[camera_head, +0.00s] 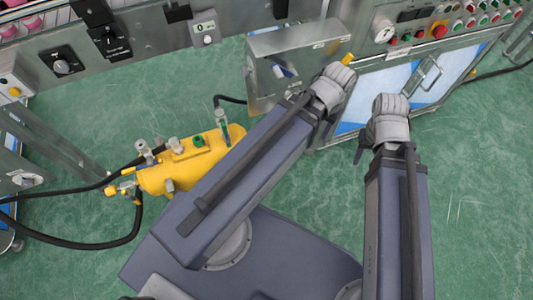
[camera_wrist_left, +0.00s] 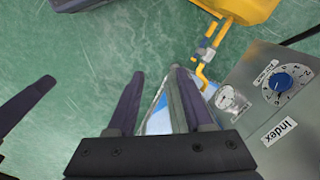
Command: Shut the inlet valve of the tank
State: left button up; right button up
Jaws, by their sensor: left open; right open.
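The yellow tank (camera_head: 160,181) lies on the floor at the left in the head view. It carries several fittings: a green knob (camera_head: 199,141), a silver fitting (camera_head: 145,151) and a yellow-and-metal valve group (camera_head: 122,190) at its left end with black hoses. I cannot tell which is the inlet valve. My left arm crosses over the tank's right end; its gripper is beyond the tank, at the grey box. In the left wrist view my left gripper (camera_wrist_left: 157,73) is open and empty. My right gripper (camera_head: 378,122) is open before the cabinet, away from the tank.
A grey box (camera_head: 300,43) stands behind my left gripper; a box with a blue knob (camera_wrist_left: 283,82) and an "Index" label shows in the left wrist view. The control cabinet (camera_head: 455,62) is at the right. Black hoses (camera_head: 70,240) run along the left floor. Green floor is free at right.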

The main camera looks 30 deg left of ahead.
pick_arm(q)
jog(key=w+a+f+n+b, duration=0.1)
jog(key=w+a+f+b, duration=0.15)
jog(key=f+b, duration=0.8)
jog(key=w+a+f+b, duration=0.1)
jog(key=a+f+b, duration=0.3)
jog(key=f+b, duration=0.6)
jog(key=a+f+m, duration=0.1)
jog(key=a+m, duration=0.1)
jog(key=a, duration=0.2)
jog(key=a+f+m+b, duration=0.1)
jog(key=a+f+m, duration=0.1)
jog(key=a, duration=0.2)
jog(key=a+f+m+b, duration=0.1)
jog(key=a+f+m, duration=0.1)
jog(key=a, duration=0.2)
jog(key=shift+w+a+h, duration=0.3)
jog(key=shift+s+a+m, duration=0.1)
jog(key=shift+a+m, duration=0.4)
jog(key=shift+f, duration=0.15)
notch_tip(320, 180, down, 8)
jog(key=b, duration=0.8)
jog(key=shift+r, duration=0.2)
